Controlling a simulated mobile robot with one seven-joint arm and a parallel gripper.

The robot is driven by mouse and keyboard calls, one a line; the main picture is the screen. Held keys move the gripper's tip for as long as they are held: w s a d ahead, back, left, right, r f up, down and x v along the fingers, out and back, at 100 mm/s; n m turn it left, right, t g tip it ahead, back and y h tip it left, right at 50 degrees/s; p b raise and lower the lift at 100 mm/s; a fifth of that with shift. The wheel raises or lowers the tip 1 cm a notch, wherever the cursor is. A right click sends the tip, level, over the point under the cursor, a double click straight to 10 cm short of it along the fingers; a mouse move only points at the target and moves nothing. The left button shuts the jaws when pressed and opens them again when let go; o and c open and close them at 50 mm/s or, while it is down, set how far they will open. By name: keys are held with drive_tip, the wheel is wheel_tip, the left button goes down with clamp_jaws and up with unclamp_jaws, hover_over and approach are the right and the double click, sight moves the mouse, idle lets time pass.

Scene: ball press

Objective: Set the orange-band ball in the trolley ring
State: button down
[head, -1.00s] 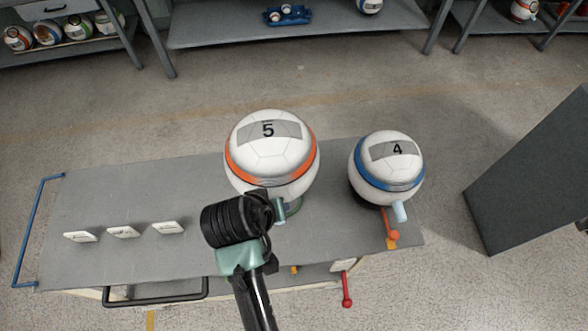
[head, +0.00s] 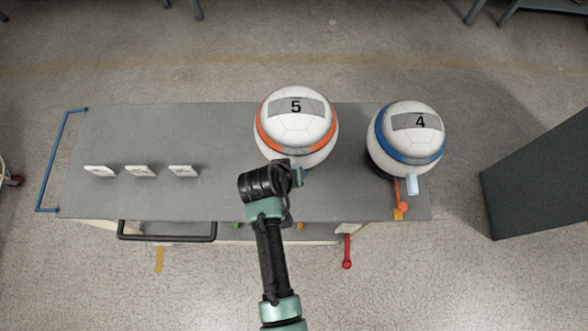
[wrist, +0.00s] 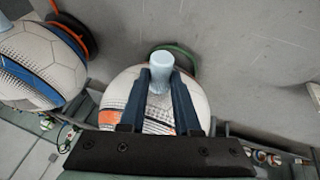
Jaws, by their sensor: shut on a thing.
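The orange-band ball (head: 297,108), white and marked 5, is over the grey trolley top, left of the blue-band ball (head: 407,148), marked 4. My gripper (head: 297,177) is at the near side of the orange-band ball. In the wrist view my gripper (wrist: 161,78) has its two dark fingers shut on the ball's pale blue stub (wrist: 160,66). A green ring (wrist: 184,53) shows as an arc just beyond the ball on the trolley; the ball hides the rest. I cannot tell whether the ball touches the ring.
The trolley top (head: 215,130) is bare between the balls and several white cards (head: 140,171). An orange lever (head: 401,195) is below the blue-band ball, and a red lever (head: 347,252) hangs at the near edge. A grey block (head: 545,180) stands right.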

drive_tip(key=shift+w, duration=0.1)
drive_tip(key=shift+f, duration=0.2)
drive_tip(key=c, duration=0.6)
unclamp_jaws()
